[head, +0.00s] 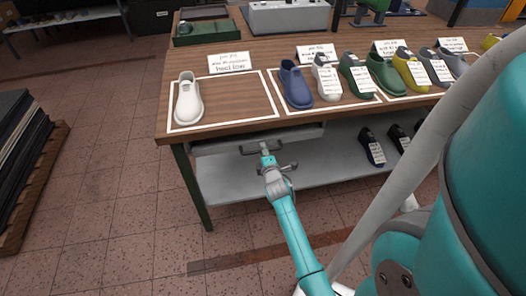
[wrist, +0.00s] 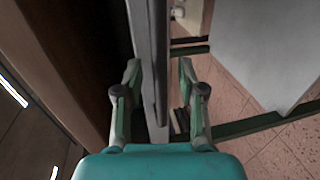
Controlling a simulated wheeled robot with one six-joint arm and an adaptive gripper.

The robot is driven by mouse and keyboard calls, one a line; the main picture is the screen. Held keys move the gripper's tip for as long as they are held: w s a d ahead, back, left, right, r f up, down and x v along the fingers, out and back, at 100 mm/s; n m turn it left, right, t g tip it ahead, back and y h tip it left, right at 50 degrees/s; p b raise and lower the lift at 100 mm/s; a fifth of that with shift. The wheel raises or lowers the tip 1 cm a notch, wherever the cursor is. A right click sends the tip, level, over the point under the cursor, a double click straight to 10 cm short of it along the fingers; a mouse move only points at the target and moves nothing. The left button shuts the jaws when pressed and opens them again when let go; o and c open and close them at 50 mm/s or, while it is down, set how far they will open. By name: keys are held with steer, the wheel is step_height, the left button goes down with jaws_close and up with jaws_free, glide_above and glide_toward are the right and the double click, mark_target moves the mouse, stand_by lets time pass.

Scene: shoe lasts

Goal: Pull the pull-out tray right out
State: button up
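The grey pull-out tray (head: 218,147) sits just below the table top at the table's left front corner. I cannot tell whether it is pulled out at all. A small handle shows at its front, partly hidden by my gripper. My gripper (head: 266,156) is at this front from below, near its middle. In the wrist view my gripper (wrist: 160,66) has its two fingers apart, one on each side of a long grey bar, the tray's front or handle (wrist: 159,40). A gap shows between the bar and the right finger. The tray's inside is hidden under the table top.
Above the tray, the table top (head: 240,101) holds a white shoe last (head: 188,99) in a white outline, with several coloured lasts to the right. A grey lower shelf (head: 285,178) carries dark lasts. A dark stack (head: 25,140) stands at far left.

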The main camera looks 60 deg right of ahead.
steer(key=shift+w+d+f, duration=0.1)
steer(key=shift+w+d, duration=0.1)
steer(key=shift+d, duration=0.1)
jaws_close()
steer(key=shift+a, duration=0.1)
